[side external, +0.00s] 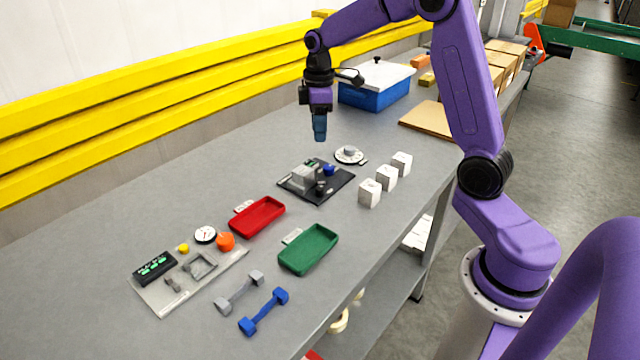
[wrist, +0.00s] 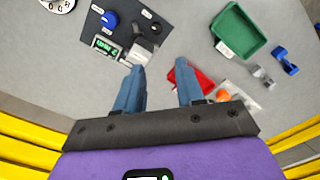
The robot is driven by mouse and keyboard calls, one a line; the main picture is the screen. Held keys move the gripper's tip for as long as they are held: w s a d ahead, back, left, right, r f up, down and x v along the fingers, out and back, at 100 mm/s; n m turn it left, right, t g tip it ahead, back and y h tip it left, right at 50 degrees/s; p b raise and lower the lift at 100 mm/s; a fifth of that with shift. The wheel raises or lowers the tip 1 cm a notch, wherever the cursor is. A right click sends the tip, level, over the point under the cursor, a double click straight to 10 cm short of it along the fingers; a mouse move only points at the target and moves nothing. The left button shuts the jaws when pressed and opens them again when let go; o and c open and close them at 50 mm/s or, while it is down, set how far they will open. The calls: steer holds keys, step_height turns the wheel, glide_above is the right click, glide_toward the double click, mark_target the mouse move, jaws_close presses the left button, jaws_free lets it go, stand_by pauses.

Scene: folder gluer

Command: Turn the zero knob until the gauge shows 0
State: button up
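A black board (side external: 335,187) on the table carries a grey block (side external: 302,178), a blue knob (side external: 328,170) and a small green display (side external: 312,163). In the wrist view the blue knob (wrist: 110,19) and lit green display (wrist: 105,45) show clearly, but I cannot read the digits. A grey panel (side external: 160,300) at the front left carries a round white gauge (side external: 205,234) and an orange knob (side external: 225,241). I cannot tell which knob is the zero knob. My gripper (side external: 320,138) hangs above the table behind the black board, touching nothing. Its fingers (wrist: 158,90) are apart and empty.
A red tray (side external: 270,224), green tray (side external: 325,256), grey and blue dumbbell-shaped pieces (side external: 265,312) stand toward the front. White blocks (side external: 386,178) and a white dial (side external: 349,155) are near the black board. A blue bin (side external: 372,97) stands behind. Yellow rails (side external: 150,95) line the wall.

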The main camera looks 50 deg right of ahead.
glide_toward(320, 188)
step_height(320, 188, down, 9)
steer(key=shift+r, duration=0.2)
stand_by(0.4)
jaws_close()
